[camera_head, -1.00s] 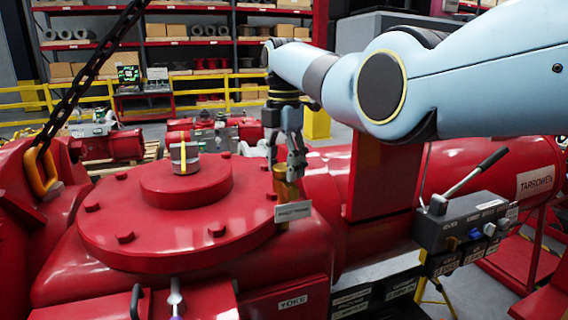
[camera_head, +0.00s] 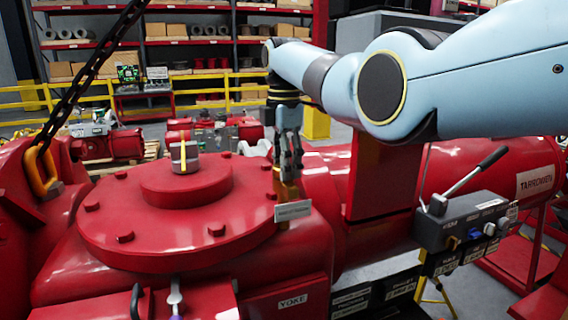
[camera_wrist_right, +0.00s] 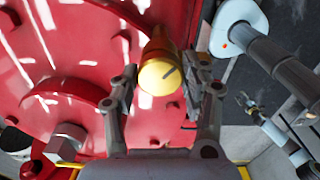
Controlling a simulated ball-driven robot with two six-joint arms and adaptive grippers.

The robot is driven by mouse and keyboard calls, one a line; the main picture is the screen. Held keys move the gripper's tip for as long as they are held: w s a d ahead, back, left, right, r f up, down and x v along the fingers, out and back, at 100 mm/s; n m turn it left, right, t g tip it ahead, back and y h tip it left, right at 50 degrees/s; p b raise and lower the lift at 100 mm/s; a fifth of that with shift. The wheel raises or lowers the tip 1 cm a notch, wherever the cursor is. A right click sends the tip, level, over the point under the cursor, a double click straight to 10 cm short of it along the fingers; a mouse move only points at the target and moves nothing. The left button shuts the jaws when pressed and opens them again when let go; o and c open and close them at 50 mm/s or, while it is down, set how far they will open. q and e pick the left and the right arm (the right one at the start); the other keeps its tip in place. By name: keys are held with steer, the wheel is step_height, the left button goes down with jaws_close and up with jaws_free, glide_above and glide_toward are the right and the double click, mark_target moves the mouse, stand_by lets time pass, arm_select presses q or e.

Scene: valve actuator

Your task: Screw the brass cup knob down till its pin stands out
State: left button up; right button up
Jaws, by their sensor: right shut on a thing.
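The brass cup knob (camera_head: 284,189) stands on the right edge of the big red round cover (camera_head: 150,240), behind a small white label plate. My right gripper (camera_head: 289,168) comes down on it from above and is shut on it.
A knob with a yellow bar (camera_head: 184,157) sits on the cover's raised centre. A grey control box (camera_head: 462,225) with a lever stands to the right. A black chain (camera_head: 95,75) hangs at the left. Bolts ring the cover.

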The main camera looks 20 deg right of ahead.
steer(key=m, duration=0.4)
steer(key=shift+m, duration=0.3)
steer(key=m, duration=0.4)
steer(key=shift+m, duration=0.3)
steer(key=m, duration=0.4)
steer(key=shift+m, duration=0.3)
steer(key=m, duration=1.2)
steer(key=shift+a+m, duration=0.1)
steer(key=shift+m, duration=0.2)
steer(key=m, duration=0.4)
steer(key=shift+m, duration=2.2)
